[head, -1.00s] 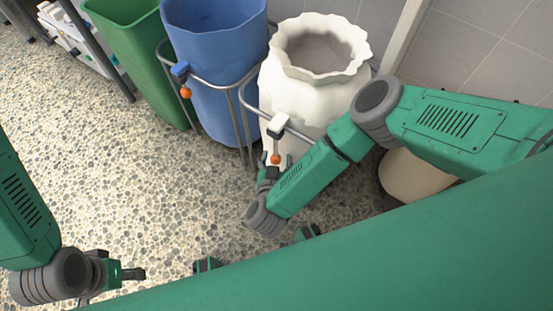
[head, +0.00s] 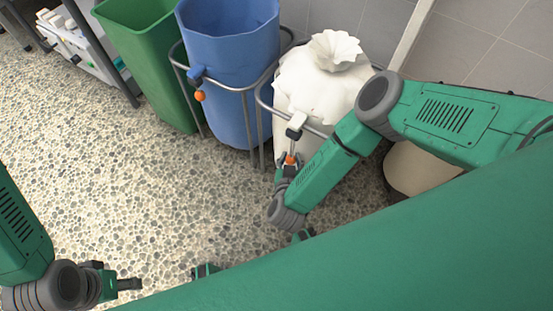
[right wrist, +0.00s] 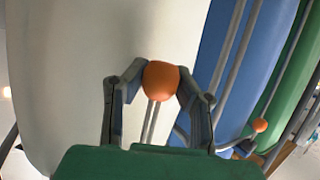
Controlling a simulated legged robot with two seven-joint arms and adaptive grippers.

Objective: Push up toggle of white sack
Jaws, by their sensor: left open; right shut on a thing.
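The white sack (head: 310,88) hangs in a metal ring stand, its mouth gathered into a ruffled bunch on top; in the right wrist view its side (right wrist: 70,70) fills the left. Its toggle (head: 297,123) is a white and dark block at the sack's front, with an orange ball (head: 290,160) on cords below it. My right gripper (head: 286,166) is shut on the orange ball, which sits between its fingertips in the right wrist view (right wrist: 160,82). My left gripper (head: 128,284) is open and empty, low at the left over the floor, far from the sack.
A blue sack (head: 230,60) in its own stand, with an orange ball (head: 199,96), stands left of the white sack. A green bin (head: 150,60) is further left. A beige round container (head: 415,168) is at the right.

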